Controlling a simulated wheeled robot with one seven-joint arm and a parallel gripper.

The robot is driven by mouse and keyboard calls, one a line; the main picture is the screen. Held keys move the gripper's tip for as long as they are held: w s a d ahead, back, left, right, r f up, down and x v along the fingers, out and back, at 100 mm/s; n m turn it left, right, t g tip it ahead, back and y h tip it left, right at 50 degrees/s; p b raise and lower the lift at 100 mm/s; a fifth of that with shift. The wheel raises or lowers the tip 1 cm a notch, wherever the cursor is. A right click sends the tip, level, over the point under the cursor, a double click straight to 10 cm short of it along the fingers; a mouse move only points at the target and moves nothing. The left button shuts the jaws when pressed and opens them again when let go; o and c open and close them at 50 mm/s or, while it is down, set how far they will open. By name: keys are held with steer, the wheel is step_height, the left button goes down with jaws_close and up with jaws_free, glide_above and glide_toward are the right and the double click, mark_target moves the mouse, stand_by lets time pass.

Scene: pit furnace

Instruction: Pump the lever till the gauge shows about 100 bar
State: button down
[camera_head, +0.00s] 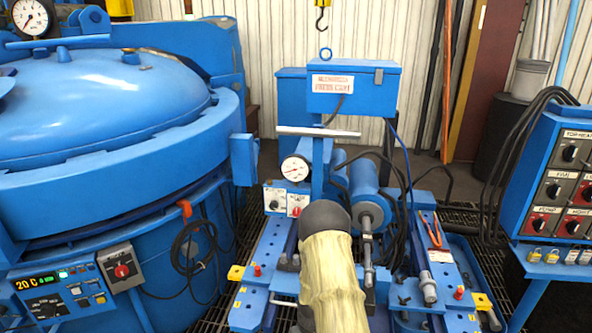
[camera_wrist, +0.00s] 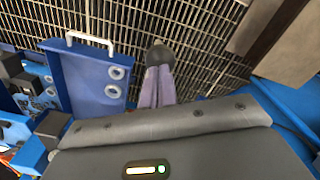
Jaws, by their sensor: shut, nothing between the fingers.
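A small round gauge (camera_head: 295,168) with a white dial and a red needle stands left of the blue post on the press cart; its reading is too small to tell. A long pale bar (camera_head: 290,131) lies level across the top of that post. A metal rod (camera_head: 368,262) hangs down beside the blue cylinder. I cannot tell which of these is the pump lever. In the wrist view my gripper (camera_wrist: 160,58) is shut and empty, above a dark floor grating. In the head view my sleeved arm hides the gripper and part of the cart's middle.
A large blue furnace vessel (camera_head: 100,110) fills the left, with another gauge (camera_head: 30,17) above. A switch cabinet (camera_head: 560,165) stands right. Red-handled pliers (camera_head: 433,232) lie on the cart's right side. A blue panel with a pale handle (camera_wrist: 90,80) is left of the gripper.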

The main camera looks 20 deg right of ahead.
steer(key=shift+s+a+f+b, duration=0.2)
steer(key=shift+f+b, duration=0.4)
steer(key=shift+f, duration=0.35)
steer(key=shift+s+a+f+b, duration=0.1)
steer(key=shift+s+f+b, duration=0.1)
steer(key=shift+f+b, duration=0.55)
stand_by(2.1)
steer(key=r+p, duration=0.2)
steer(key=r, duration=0.1)
steer(key=w+d+r+p, duration=0.1)
steer(key=r+p, duration=0.2)
steer(key=w+r+p, duration=0.1)
steer(key=r+p, duration=0.1)
steer(key=r, duration=0.1)
steer(key=shift+d+r, duration=0.1)
steer(key=shift+d, duration=0.05)
step_height(320, 180, up, 5)
steer(key=p, duration=0.4)
